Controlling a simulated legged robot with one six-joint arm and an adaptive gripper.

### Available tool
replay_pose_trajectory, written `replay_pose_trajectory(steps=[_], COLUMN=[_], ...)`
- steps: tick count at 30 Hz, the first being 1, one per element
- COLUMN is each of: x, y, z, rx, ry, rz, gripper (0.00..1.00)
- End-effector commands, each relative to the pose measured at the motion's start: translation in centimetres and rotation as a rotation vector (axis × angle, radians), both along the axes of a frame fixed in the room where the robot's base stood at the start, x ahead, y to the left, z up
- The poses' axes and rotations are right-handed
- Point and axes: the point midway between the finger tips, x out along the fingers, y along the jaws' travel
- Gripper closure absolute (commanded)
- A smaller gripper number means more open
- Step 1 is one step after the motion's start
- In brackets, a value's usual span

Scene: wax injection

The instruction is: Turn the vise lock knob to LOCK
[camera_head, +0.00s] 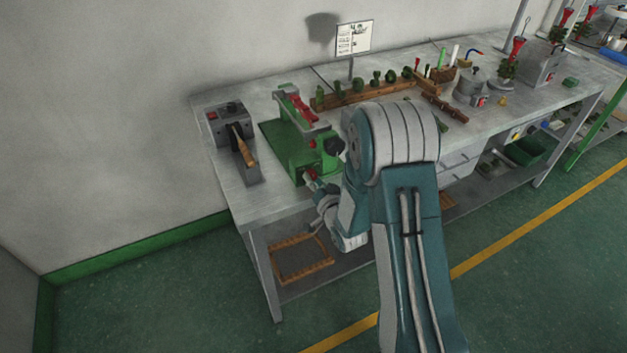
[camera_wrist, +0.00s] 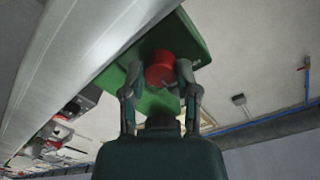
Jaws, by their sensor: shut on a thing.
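The green vise machine (camera_head: 285,146) with red parts on top stands near the left end of the workbench. A red knob (camera_head: 309,173) sits low on its front side, and a second red knob with a black one beside it sits higher. In the wrist view, my gripper (camera_wrist: 162,84) has its two fingers on either side of the red knob (camera_wrist: 158,68), shut on it. The green plate (camera_wrist: 190,40) of the machine is behind the knob. In the head view my arm hides part of the machine's right side and most of my gripper. No LOCK marking is readable.
The grey workbench (camera_head: 222,180) has its front edge close beside my wrist. A grey box with a wooden handle (camera_head: 241,145) stands left of the machine. A wooden rack (camera_head: 365,93) with green pieces and a sign (camera_head: 354,38) are behind. The green floor in front is clear.

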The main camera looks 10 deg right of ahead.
Motion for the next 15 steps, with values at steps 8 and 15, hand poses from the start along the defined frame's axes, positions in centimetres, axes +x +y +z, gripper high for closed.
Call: replay_pose_trajectory(steps=[8,15], x=[0.15,0.16], y=[-0.11,-0.16], z=[0.11,0.10], rx=[0.248,0.448], ry=[0.078,0.144], rz=[-0.003,-0.004], gripper=[1.00,1.00])
